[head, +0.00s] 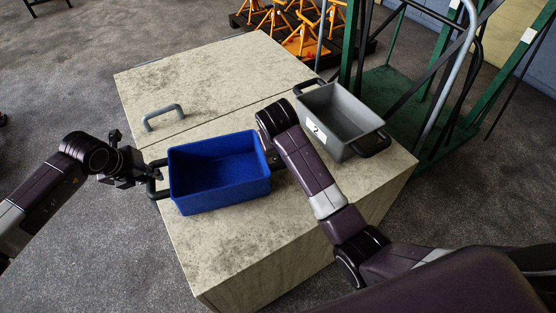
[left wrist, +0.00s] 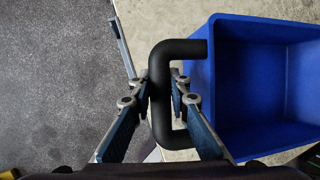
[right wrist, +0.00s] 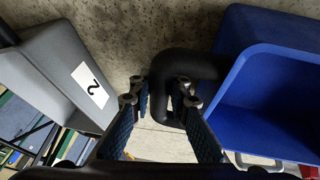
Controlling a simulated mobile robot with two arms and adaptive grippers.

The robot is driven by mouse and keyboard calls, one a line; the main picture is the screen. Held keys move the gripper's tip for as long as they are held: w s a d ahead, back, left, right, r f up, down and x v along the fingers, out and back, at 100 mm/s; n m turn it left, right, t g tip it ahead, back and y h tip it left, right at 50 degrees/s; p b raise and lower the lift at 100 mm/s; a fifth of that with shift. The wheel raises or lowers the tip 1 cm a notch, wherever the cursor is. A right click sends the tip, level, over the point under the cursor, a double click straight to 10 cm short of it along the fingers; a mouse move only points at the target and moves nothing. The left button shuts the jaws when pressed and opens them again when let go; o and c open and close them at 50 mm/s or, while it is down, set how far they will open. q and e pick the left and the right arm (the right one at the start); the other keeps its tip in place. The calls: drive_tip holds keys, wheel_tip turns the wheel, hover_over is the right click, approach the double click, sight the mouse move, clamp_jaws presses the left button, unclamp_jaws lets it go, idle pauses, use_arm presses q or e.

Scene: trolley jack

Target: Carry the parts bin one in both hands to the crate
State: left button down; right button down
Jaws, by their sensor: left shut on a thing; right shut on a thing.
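The blue bin (head: 220,170), which I take to be parts bin one, is empty and level, over the front part of a pale stone-patterned box top (head: 225,228). I cannot tell whether it touches that top. My left gripper (head: 143,172) is shut on its black left handle, which shows clearly in the left wrist view (left wrist: 165,115). My right gripper (right wrist: 163,92) is shut on the opposite black handle (right wrist: 185,62). In the head view my right forearm hides that grip. I cannot tell for sure whether the pale box is the crate.
A grey bin (head: 342,115) marked 2 stands close by at the right on the pale top. A grey handle (head: 162,117) is at the top's left. A green trolley (head: 385,85) stands behind right, and orange jack stands (head: 303,40) at the back.

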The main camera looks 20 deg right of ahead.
use_arm(q)
drive_tip(key=shift+f+b, duration=0.45)
drive_tip(key=shift+f, duration=0.1)
use_arm(e)
drive_tip(key=shift+f, duration=0.55)
use_arm(q)
drive_tip(key=c, duration=1.8)
unclamp_jaws()
use_arm(e)
drive_tip(key=c, duration=1.8)
unclamp_jaws()
use_arm(q)
drive_tip(key=shift+r, duration=0.1)
use_arm(e)
drive_tip(key=shift+r, duration=0.1)
drive_tip(key=shift+s+r, duration=0.1)
drive_tip(key=shift+r, duration=0.1)
drive_tip(key=v, duration=0.7)
use_arm(q)
drive_tip(key=v, duration=1.2)
